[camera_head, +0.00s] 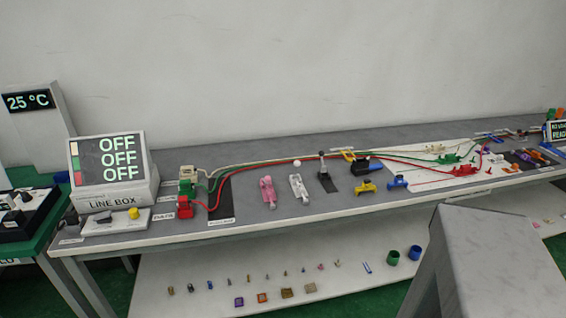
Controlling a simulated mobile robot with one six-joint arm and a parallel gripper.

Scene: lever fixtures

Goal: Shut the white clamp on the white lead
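Three leads, white, green and red, run along the bench. The white lead (260,165) starts at a small whitish block (188,173), stacked with a green block (187,187) and a red block (184,206) by the line box. At its right end is a small pale fitting (436,149), near similar green (448,158) and red (463,170) ones. Which whitish piece is the clamp, and whether it is open, is too small to tell. A separate white fixture (300,190) stands mid-bench beside a pink one (268,192). My gripper is not in view.
The line box display (107,158) reads OFF on three lines. A black lever (323,170), yellow (366,186) and blue (398,181) fixtures stand along the bench (250,228). Small parts lie on the lower shelf (200,265). A grey block (485,262) hides the lower right.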

